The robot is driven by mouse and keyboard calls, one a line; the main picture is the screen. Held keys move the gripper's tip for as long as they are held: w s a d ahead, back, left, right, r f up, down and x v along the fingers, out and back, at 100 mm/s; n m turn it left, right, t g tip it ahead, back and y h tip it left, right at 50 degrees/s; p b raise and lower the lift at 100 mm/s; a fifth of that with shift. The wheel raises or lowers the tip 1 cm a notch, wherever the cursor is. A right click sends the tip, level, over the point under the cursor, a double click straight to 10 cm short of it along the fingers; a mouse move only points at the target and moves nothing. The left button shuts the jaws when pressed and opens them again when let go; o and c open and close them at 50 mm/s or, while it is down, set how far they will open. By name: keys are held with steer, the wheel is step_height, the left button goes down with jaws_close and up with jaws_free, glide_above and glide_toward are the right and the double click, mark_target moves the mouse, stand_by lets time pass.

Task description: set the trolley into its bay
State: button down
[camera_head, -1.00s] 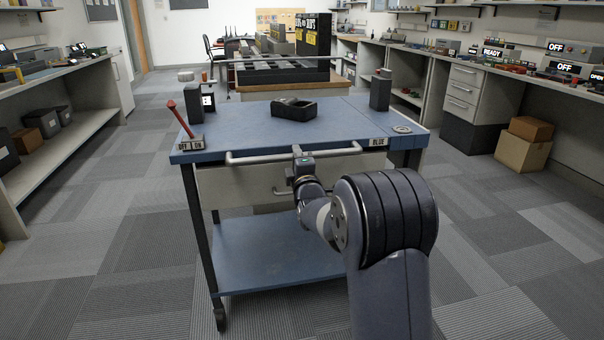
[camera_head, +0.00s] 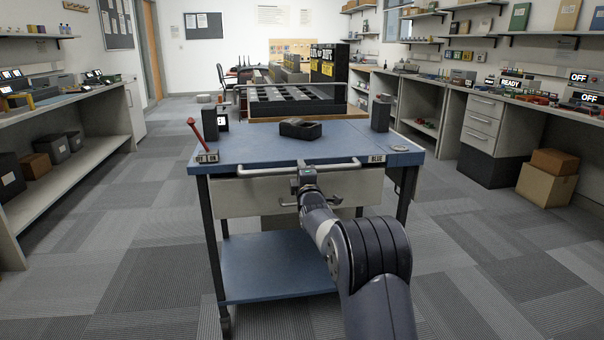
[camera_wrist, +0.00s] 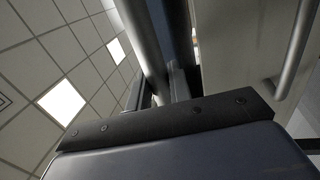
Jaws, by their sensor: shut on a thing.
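The trolley (camera_head: 262,150) is a blue-topped cart with a lower blue shelf (camera_head: 275,266), dark legs and a front drawer. It stands upright on the carpet in the head view, with a "BLUE" label on its front edge. My gripper (camera_head: 307,176) is at the middle of its push bar (camera_head: 265,171) and shut on it. In the wrist view the bar (camera_wrist: 146,45) runs into the jaws (camera_wrist: 165,92). No marked bay can be made out.
A bench with a black rack (camera_head: 295,98) stands just beyond the trolley; the gap between them cannot be judged. Benches line both sides, with cardboard boxes (camera_head: 547,184) under the right one. Carpet is clear to the left and right.

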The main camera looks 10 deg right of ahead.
steer(key=shift+w, duration=0.15)
steer(key=c, duration=1.3)
jaws_free()
steer(key=shift+c, duration=0.2)
steer(key=s+f+p, duration=0.1)
steer(key=s+f, duration=0.1)
steer(key=s, duration=0.8)
steer(key=shift+s+p, duration=0.3)
steer(key=shift+f, duration=0.1)
steer(key=shift+w+r+b, duration=0.25)
steer(key=shift+w+r, duration=0.1)
steer(key=shift+w, duration=1.4)
steer(key=shift+w+r+b, duration=0.3)
steer(key=shift+w+r, duration=0.1)
steer(key=shift+w, duration=1.4)
steer(key=shift+w+r+b, duration=0.25)
steer(key=shift+w+r, duration=0.1)
steer(key=shift+w, duration=1.4)
steer(key=shift+s, duration=0.1)
